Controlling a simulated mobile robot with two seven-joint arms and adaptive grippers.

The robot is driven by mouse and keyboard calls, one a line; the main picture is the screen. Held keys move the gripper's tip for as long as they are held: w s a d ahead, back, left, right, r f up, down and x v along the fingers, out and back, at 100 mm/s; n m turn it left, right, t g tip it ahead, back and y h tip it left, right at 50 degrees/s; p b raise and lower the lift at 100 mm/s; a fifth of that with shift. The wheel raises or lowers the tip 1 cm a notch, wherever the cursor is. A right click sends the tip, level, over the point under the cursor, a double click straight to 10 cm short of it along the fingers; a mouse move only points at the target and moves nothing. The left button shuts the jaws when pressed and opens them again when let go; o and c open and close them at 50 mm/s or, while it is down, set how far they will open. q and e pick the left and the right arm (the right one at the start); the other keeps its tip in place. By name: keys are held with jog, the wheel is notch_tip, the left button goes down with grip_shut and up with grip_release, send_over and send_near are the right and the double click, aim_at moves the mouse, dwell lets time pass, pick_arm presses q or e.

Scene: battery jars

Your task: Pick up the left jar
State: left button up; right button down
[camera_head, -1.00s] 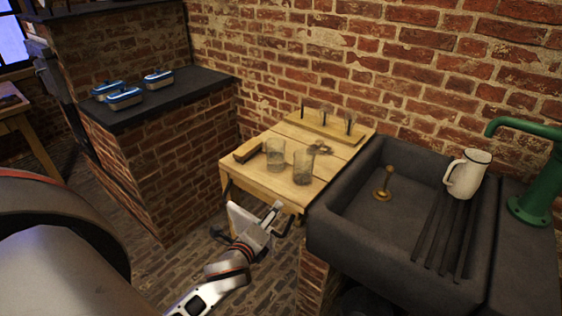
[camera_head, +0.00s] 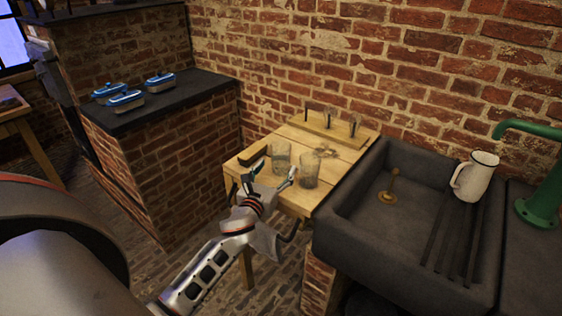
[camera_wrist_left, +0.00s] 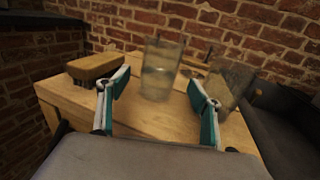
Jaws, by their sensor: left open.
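Two clear glass jars stand upright on a small wooden table (camera_head: 345,168). The left jar (camera_head: 281,155) also shows in the left wrist view (camera_wrist_left: 160,68), straight ahead between my fingers and a little beyond their tips. The right jar (camera_head: 310,170) also shows in the left wrist view (camera_wrist_left: 230,82), close beyond my right-hand finger. My left gripper (camera_head: 273,171) is open and empty at the table's front edge, pointing at the left jar. Its teal-lined fingers show in the left wrist view (camera_wrist_left: 158,88). My right gripper is not in view.
A wooden brush or block (camera_head: 252,155) lies left of the left jar. A wooden rack with pegs (camera_head: 328,128) stands at the table's back by the brick wall. A dark stone sink (camera_head: 335,218) adjoins on the right, holding a white jug (camera_head: 474,177).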

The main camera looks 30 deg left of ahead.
aim_at(278, 165)
pick_arm(q)
jog(key=shift+x, duration=1.9)
jog(key=shift+a, duration=0.1)
jog(key=c, duration=1.4)
jog(key=shift+r, duration=0.15)
